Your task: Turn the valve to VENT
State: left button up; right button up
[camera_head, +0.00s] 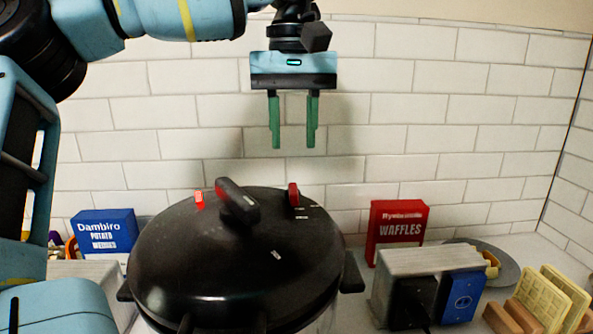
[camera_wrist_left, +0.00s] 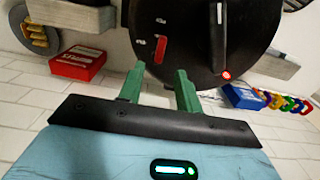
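A black pressure cooker (camera_head: 235,275) stands on the counter with its lid on. A small red lever (camera_head: 293,195) sits on the lid's far right side, with small white labels near it. The lever also shows in the left wrist view (camera_wrist_left: 160,50); the label words are too small to read. A long black handle (camera_head: 238,200) crosses the lid's top, and a red marker (camera_head: 199,199) lies left of it. My left gripper (camera_head: 293,145) points down, open and empty, above and apart from the lid. My right gripper is not in view.
A blue potato box (camera_head: 104,230) stands left of the cooker. A red waffles box (camera_head: 398,230), a metal toaster (camera_head: 430,262) and a wooden rack with bread slices (camera_head: 540,300) stand right. White tiled walls (camera_head: 440,110) close the back and right. The air around the gripper is clear.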

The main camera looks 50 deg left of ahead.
aim_at(293, 187)
pick_arm(q)
jog(key=shift+s+d, duration=0.1)
jog(key=shift+f, duration=3.85)
jog(key=shift+c, duration=0.4)
grip_shut()
